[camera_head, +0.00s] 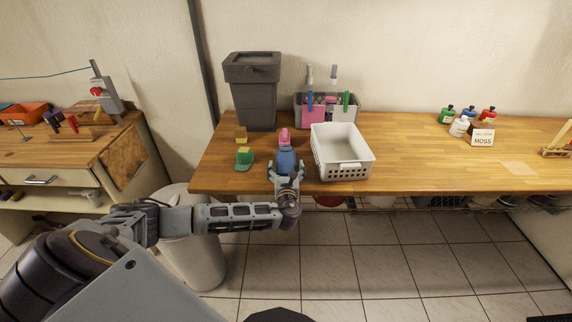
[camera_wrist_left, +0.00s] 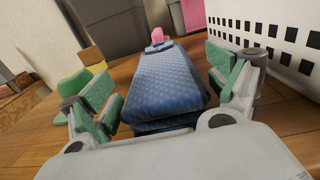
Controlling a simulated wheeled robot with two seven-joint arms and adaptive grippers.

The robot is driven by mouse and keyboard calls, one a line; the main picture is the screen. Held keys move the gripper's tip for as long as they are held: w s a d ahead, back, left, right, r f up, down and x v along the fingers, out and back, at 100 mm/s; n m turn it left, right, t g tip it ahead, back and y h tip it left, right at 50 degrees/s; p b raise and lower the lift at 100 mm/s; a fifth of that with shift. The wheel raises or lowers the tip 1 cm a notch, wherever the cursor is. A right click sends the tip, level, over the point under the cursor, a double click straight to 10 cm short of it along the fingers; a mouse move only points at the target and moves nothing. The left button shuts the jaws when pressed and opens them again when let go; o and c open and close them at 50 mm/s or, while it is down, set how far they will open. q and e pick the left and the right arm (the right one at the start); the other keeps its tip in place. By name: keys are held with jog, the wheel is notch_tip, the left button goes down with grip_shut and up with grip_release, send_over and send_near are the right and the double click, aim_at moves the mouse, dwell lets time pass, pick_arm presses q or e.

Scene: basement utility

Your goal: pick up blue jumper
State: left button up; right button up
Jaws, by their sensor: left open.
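The blue jumper (camera_head: 286,160) lies folded on the wooden table near its front edge, left of the white basket. In the left wrist view the blue jumper (camera_wrist_left: 165,85) fills the middle, with a patterned blue surface. My left gripper (camera_head: 287,171) is at the jumper's near end. In the left wrist view my left gripper (camera_wrist_left: 172,92) is open, with green-padded fingers on either side of the jumper and gaps visible. My right gripper is not in view.
The white basket (camera_head: 342,165) stands close on the right. A green and yellow item (camera_head: 244,158) lies to the left, a pink item (camera_head: 285,136) just behind. A dark bin (camera_head: 252,95) and a grey caddy (camera_head: 300,109) stand at the back. The table's right half is mostly clear.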

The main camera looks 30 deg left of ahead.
pick_arm(q)
jog(key=c, duration=1.1)
jog(key=shift+r, duration=0.1)
jog(key=shift+c, duration=0.2)
jog(key=shift+r, duration=4.9)
